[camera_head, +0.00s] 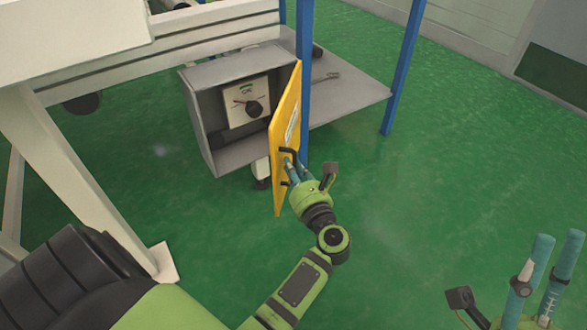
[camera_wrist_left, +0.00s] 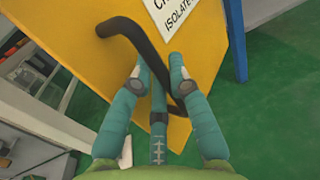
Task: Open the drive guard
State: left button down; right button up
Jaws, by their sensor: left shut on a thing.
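The drive guard is a yellow panel (camera_head: 287,130) that stands swung out from the right side of a grey box (camera_head: 207,118). My left gripper (camera_head: 291,168) is at the black handle (camera_head: 289,154) on the guard. In the left wrist view my teal fingers (camera_wrist_left: 160,85) are shut around the lower part of the black handle (camera_wrist_left: 142,38), against the yellow panel (camera_wrist_left: 75,50). My right gripper (camera_head: 542,275) is at the lower right, its fingers apart and empty.
A blue post (camera_head: 305,75) stands right behind the guard, and another blue post (camera_head: 403,65) stands farther right. A grey shelf (camera_head: 350,100) with a wrench-like tool (camera_head: 326,77) lies between them. A white frame leg (camera_head: 75,170) stands at left. The green floor at right is clear.

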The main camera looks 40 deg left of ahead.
pick_arm(q)
jog(key=shift+f, duration=0.1)
jog(key=c, duration=1.2)
grip_release()
jog(key=shift+o, duration=0.2)
